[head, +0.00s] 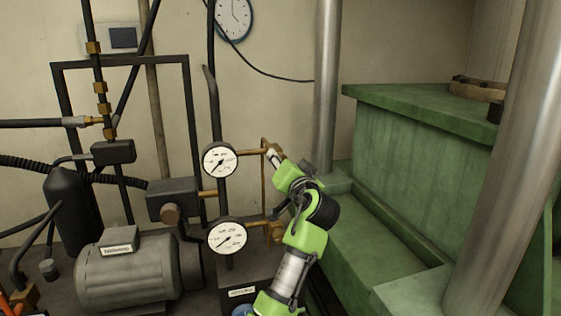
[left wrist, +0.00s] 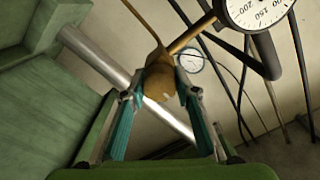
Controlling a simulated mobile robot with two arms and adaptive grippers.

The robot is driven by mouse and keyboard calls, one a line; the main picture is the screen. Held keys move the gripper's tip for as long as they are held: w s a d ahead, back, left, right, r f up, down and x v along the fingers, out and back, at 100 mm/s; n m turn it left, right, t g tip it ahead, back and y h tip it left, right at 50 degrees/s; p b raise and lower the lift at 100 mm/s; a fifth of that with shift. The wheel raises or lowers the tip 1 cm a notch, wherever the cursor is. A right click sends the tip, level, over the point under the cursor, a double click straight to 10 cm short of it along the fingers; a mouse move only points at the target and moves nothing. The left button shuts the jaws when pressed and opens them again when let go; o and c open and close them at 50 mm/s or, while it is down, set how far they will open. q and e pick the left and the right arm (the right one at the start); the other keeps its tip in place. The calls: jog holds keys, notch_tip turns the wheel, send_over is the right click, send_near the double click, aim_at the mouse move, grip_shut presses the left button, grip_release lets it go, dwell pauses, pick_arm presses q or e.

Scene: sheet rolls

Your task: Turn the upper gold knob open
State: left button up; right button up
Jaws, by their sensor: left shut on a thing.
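The upper gold knob (left wrist: 158,82) sits between the two fingers of my left gripper (left wrist: 160,78) in the left wrist view, on the end of a brass pipe beside a white gauge. The fingers touch it on both sides and are shut on it. In the head view my left gripper (head: 271,158) reaches up from the lower right to the upper gold knob (head: 269,145), to the right of the upper gauge (head: 220,160). The fingertips hide part of the knob there. The knob's turn angle cannot be told. My right gripper is not in view.
A lower gold knob (head: 278,232) sits beside the lower gauge (head: 227,237), close to my left arm. A grey motor (head: 130,275) and black pipes fill the left. A green machine body (head: 420,150) and steel columns (head: 327,80) stand at the right.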

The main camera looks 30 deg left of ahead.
pick_arm(q)
jog(key=shift+f+b, duration=0.1)
jog(key=shift+b, duration=0.3)
jog(key=n+b, duration=0.9)
jog(key=b, duration=0.3)
jog(key=shift+f, duration=0.1)
jog(key=n+b, duration=0.3)
jog(key=n, duration=0.1)
jog(key=shift+n+b, duration=0.3)
jog(key=n+b, duration=0.1)
jog(key=n, duration=0.1)
jog(key=shift+n, duration=0.4)
jog(key=shift+r+n+b, duration=0.2)
jog(key=shift+n+b, duration=0.2)
jog(key=shift+n, duration=0.4)
jog(key=o, duration=1.1)
jog(key=shift+s, duration=0.1)
